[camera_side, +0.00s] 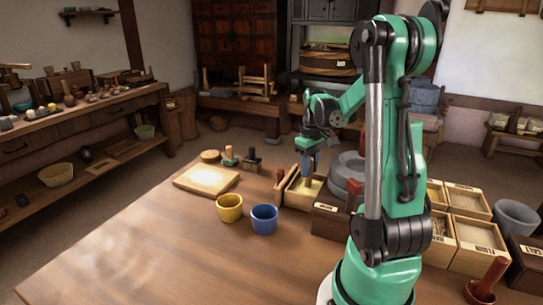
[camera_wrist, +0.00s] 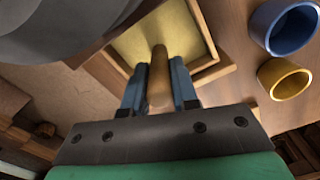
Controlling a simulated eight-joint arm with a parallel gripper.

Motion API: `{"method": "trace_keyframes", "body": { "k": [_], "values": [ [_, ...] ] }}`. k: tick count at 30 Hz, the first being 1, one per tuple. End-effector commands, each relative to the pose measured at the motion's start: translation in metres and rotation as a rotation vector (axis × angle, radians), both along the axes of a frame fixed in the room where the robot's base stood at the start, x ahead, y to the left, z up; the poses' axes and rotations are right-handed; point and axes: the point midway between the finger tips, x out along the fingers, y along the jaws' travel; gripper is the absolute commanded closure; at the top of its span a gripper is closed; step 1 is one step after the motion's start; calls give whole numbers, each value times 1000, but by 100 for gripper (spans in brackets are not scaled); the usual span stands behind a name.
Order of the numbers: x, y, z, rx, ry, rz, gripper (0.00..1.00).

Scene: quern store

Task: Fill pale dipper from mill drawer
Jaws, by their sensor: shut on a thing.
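My gripper (camera_wrist: 158,88) is shut on a tan wooden handle, taken as the pale dipper (camera_wrist: 158,68); its blue fingers stand on both sides. The dipper's bowl cannot be made out. The mill drawer (camera_side: 298,202) is a light wooden box holding yellow meal. In the side view my gripper (camera_side: 307,172) points down over it, and in the wrist view the handle's far end overlaps the meal inside the drawer's wall (camera_wrist: 208,72). Whether the dipper touches the meal, or holds any, I cannot tell.
A yellow cup (camera_side: 229,209) and a blue cup (camera_side: 264,219) stand left of the drawer. Grey millstones (camera_side: 347,172) stand close behind it. A dark box (camera_side: 328,222) is at its right. A pale board (camera_side: 206,180) lies further left; the front left table is clear.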

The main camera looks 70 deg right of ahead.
Motion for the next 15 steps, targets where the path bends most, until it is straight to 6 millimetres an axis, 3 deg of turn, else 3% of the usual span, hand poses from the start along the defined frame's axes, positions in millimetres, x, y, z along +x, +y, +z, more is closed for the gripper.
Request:
{"method": "trace_keyframes", "body": {
  "k": [9, 15],
  "values": [
    [0, 0, 1, 0, 0, 0, 100],
    [0, 0, 13, 0, 0, 0, 100]
  ]
}}
